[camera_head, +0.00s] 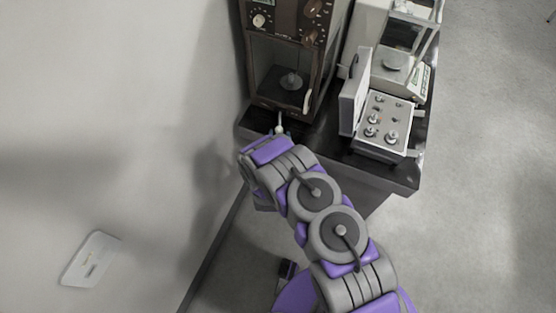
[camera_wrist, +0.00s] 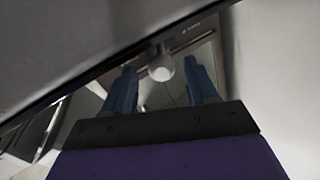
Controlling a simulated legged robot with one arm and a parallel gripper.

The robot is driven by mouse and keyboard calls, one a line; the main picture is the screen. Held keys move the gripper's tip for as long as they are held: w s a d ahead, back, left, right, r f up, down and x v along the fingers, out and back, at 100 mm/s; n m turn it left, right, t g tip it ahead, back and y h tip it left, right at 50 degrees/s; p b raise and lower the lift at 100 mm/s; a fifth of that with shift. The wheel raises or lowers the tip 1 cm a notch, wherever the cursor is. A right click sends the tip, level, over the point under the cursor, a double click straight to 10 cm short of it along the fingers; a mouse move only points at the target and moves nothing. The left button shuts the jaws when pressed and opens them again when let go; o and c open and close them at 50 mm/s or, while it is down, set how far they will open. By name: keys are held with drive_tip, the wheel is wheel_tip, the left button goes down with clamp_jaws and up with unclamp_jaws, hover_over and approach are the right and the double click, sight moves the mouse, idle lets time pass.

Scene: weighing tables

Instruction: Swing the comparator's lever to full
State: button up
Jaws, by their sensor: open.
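The comparator (camera_head: 276,86) is a tall dark brown case with dials on top, a glazed chamber and a small pan inside, on the table's left side. Its lever (camera_head: 279,129) sticks out at the lower front and ends in a pale round knob. In the wrist view the lever's knob (camera_wrist: 161,68) appears between the two blue fingertips of my gripper (camera_wrist: 160,66). The fingers are apart, with a gap visible on both sides of the knob. In the head view my wrist hides most of the gripper.
The dark table (camera_head: 385,171) also carries a weight box (camera_head: 400,141) with several metal weights and its lid raised, and a pale balance (camera_head: 413,75) behind it. A wall is close on the left, with a white plate (camera_head: 91,258) on it. Open floor lies to the right.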

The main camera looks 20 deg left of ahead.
drive_tip(key=p+v, duration=0.2)
drive_tip(key=v, duration=1.1)
drive_tip(key=shift+s, duration=0.15)
drive_tip(key=shift+c, duration=0.3)
